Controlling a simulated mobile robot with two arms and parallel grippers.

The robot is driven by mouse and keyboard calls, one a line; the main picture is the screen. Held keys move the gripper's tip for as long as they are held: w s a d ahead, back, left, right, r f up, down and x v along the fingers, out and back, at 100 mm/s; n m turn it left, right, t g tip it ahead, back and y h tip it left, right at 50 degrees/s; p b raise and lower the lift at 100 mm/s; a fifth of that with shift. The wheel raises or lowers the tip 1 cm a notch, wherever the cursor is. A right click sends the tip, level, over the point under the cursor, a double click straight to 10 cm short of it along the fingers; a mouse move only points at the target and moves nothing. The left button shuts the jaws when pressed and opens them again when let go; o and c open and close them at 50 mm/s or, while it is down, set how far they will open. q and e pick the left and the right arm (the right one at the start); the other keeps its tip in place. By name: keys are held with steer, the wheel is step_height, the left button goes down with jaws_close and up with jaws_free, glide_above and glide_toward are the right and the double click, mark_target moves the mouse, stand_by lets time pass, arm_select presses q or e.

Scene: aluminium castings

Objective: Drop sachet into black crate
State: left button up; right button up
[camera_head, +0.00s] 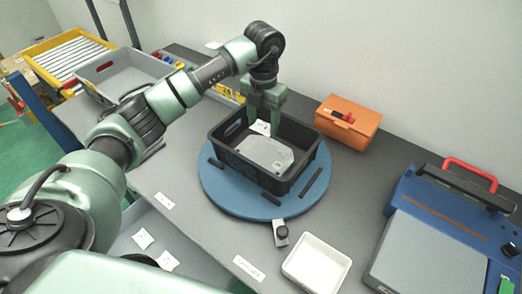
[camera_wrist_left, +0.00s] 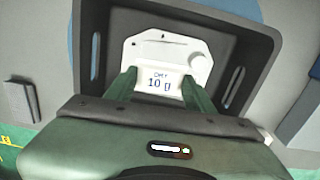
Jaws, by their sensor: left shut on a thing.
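The black crate (camera_head: 308,163) stands on a round blue turntable (camera_head: 228,196) on the grey table. A grey casting (camera_head: 265,154) lies inside it; it also shows in the left wrist view (camera_wrist_left: 143,45). My left gripper (camera_head: 264,126) points down over the crate's left rear part. It is shut on a small white sachet (camera_head: 260,127). My right gripper is not in view.
An orange box (camera_head: 348,122) stands behind the crate on the right. A white tray (camera_head: 316,266) is at the front, and a blue device with a red handle (camera_head: 440,235) is at the right. A grey bin (camera_head: 120,72) stands at the left rear.

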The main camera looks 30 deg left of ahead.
arm_select(q)
steer(key=o, duration=1.4)
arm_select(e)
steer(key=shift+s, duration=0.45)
arm_select(q)
steer(key=shift+r, duration=0.55)
step_height(320, 180, up, 7)
steer(key=shift+f+b, duration=0.1)
steer(key=shift+b, duration=0.85)
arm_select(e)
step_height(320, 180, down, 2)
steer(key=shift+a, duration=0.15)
